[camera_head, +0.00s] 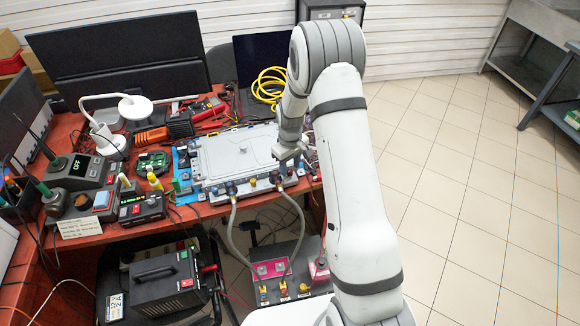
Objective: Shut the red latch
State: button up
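A flat grey unit (235,155) lies on the red workbench (180,222), with small fittings along its front edge. Two grey hoses run down from the left fitting (231,188) and the right fitting (279,183) to a lower box with a pink-red panel (270,268). I cannot make out the red latch for certain; the coloured details at the fittings are too small. My gripper (288,158) points down at the unit's right end, just above and behind the right fitting. Its fingers are small and partly hidden, so I cannot tell their opening or any contact.
Left of the unit stand a soldering station (75,172), a white lamp (135,107) and small instruments. A multimeter (203,108) and a yellow cable coil (268,85) lie behind. A black power supply (160,282) stands below. The tiled floor at right is clear.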

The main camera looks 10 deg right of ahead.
jog(key=shift+f, duration=0.8)
jog(key=shift+c, duration=0.6)
